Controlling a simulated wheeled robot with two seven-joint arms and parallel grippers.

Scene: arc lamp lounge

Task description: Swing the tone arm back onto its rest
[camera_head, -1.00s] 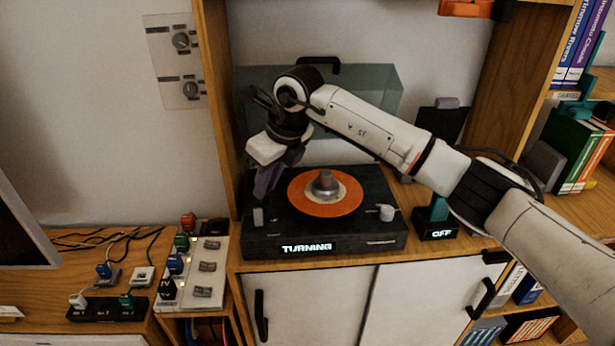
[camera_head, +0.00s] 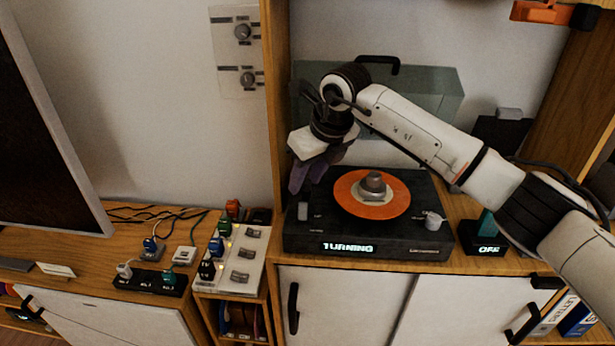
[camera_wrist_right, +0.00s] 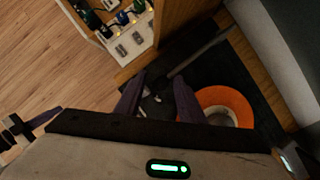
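The black turntable (camera_head: 400,240) sits on the wooden cabinet, with an orange record (camera_head: 371,206) and a metal centre piece on it. Its front display reads "TURNING". My right gripper (camera_head: 307,178) points down over the turntable's back left corner and hides what lies behind it. In the wrist view the two purple fingers of my right gripper (camera_wrist_right: 157,82) stand apart. A thin grey bar that looks like the tone arm (camera_wrist_right: 205,50) runs from near the right fingertip toward the upper right. Whether it touches the finger is unclear. A purple, black and white part at the wrist view's left edge may be my left gripper (camera_wrist_right: 22,130).
A greenish clear lid (camera_head: 430,95) stands up behind the turntable. A wooden upright (camera_head: 277,110) is close on the left of my gripper. A switch panel (camera_head: 238,262) with plugs stands at left, and a black "OFF" box (camera_head: 485,243) at right.

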